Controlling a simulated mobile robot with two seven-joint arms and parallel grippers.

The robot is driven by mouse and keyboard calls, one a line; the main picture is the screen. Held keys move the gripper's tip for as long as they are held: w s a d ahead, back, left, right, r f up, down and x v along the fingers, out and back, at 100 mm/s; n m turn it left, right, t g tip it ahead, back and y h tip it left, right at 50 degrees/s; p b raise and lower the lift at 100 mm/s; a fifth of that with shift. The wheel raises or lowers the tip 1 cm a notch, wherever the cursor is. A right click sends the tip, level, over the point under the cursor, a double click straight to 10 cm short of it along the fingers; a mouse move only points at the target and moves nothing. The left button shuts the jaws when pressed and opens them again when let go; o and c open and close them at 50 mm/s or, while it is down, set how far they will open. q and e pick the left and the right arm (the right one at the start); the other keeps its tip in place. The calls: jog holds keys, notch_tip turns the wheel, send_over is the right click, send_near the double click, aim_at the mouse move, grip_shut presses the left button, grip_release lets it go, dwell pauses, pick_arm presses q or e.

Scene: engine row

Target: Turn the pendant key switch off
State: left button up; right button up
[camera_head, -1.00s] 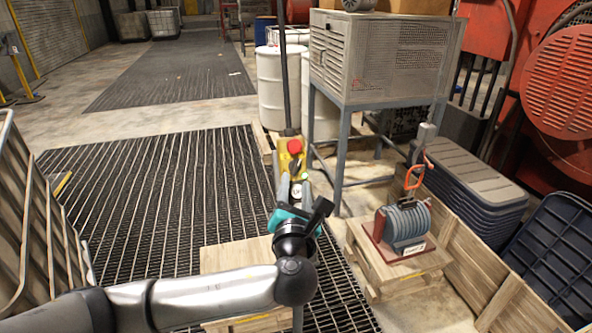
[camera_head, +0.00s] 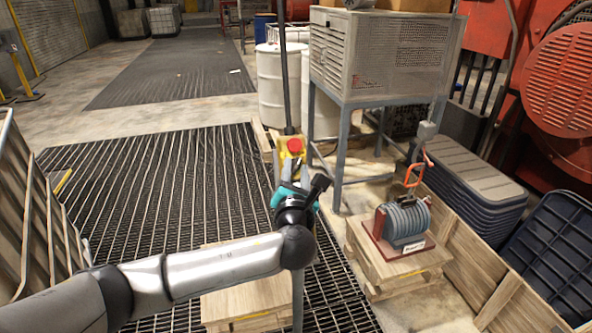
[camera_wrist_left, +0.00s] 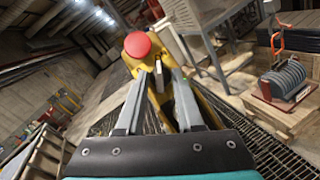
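The yellow pendant (camera_head: 291,159) hangs at the centre of the head view, with a red round button (camera_head: 294,146) on it. In the left wrist view the red button (camera_wrist_left: 137,45) sits above the yellow body (camera_wrist_left: 182,112). A small grey piece (camera_wrist_left: 158,76), possibly the key switch, shows between the fingertips. My left gripper (camera_wrist_left: 160,77) is open, its two fingers apart on either side of that piece; I cannot tell whether they touch it. In the head view my left gripper (camera_head: 290,180) covers the lower pendant. My right gripper is not in view.
A grey mesh cabinet (camera_head: 376,55) on legs stands behind and right of the pendant. A grey ribbed motor (camera_head: 405,221) sits on a pallet at right. A wire cage (camera_head: 30,215) stands at left. The floor grating (camera_head: 150,200) left of the pendant is clear.

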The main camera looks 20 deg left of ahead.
pick_arm(q)
grip_shut()
jog(key=shift+n+y, duration=0.3)
jog(key=shift+n, duration=0.2)
jog(key=n+y, duration=0.1)
jog(key=n, duration=0.1)
jog(key=n+y+b, duration=0.1)
jog(key=shift+d+f+n, duration=0.1)
jog(key=shift+d+n, duration=0.1)
jog(key=shift+n, duration=0.2)
jog(key=n+g+y, duration=0.1)
jog(key=n, duration=0.2)
jog(key=shift+w+d+n+y+b, duration=0.1)
jog(key=shift+n+y+b, duration=0.2)
jog(key=shift+n+b, duration=0.1)
jog(key=n+g+y, duration=0.1)
jog(key=n, duration=0.1)
jog(key=n+g+y, duration=0.1)
jog(key=n, duration=0.1)
jog(key=shift+b, duration=0.4)
jog(key=shift+w+d+n+g+y, duration=0.1)
jog(key=shift+n+g+y, duration=0.2)
jog(key=shift+n, duration=0.55)
jog(key=shift+w+n+g+y, duration=0.15)
jog(key=shift+n+g, duration=0.25)
jog(key=shift+n, duration=0.45)
jog(key=shift+s+r+n+b, duration=0.1)
jog(key=shift+r+n+b, duration=0.1)
jog(key=shift+n+b, duration=0.1)
